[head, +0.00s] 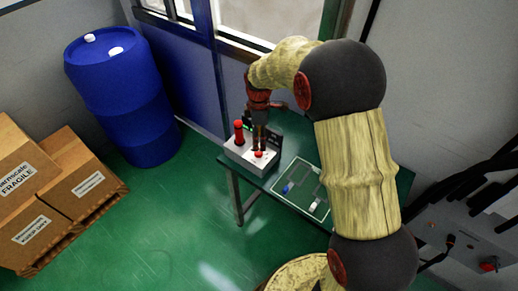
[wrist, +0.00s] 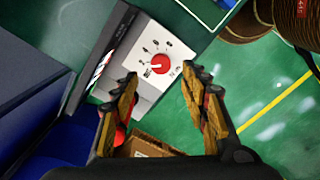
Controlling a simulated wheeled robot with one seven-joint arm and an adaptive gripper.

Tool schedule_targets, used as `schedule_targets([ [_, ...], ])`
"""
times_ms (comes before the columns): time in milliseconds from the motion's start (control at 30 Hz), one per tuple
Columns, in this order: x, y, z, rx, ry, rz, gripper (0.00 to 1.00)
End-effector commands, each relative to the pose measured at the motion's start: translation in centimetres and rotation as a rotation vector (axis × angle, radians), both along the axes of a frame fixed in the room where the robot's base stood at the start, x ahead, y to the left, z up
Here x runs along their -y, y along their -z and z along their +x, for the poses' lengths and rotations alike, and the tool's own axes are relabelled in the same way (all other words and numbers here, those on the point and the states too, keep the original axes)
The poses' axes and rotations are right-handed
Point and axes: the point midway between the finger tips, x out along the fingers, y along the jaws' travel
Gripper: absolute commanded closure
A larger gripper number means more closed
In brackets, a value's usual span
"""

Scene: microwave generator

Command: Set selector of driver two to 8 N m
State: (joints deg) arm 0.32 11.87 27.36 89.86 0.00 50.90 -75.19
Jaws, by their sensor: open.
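A light grey box (head: 245,160) stands on the table's left end in the head view. On its panel, in the wrist view, is a round red selector knob (wrist: 159,64) with a small pale mark and black scale marks around it. The scale figures and the knob's exact setting are too small to read. The knob also shows in the head view (head: 259,154). My gripper (wrist: 160,80) is open, with its fingertips either side of the knob in the wrist view; I cannot tell whether they touch it. In the head view my gripper (head: 258,142) points down over the box.
The green table (head: 288,165) holds a marked tray with a blue piece (head: 287,188) and a white piece (head: 314,206). A blue barrel (head: 122,95) and cardboard boxes (head: 62,185) stand left.

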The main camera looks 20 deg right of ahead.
Motion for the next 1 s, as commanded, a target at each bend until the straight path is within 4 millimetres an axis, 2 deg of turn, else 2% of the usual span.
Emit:
schedule_targets([
  [200,0.0,3.6,-0.1,-0.003,0.001,0.000,0.55],
  [433,0.0,6.4,-0.1,-0.002,0.002,0.001,0.55],
  [600,0.0,7.1,-0.1,0.000,0.002,0.000,0.55],
  [833,0.0,7.1,-0.1,0.000,0.002,0.000,0.55],
  [1000,0.0,7.1,-0.1,0.000,0.002,0.000,0.64],
])
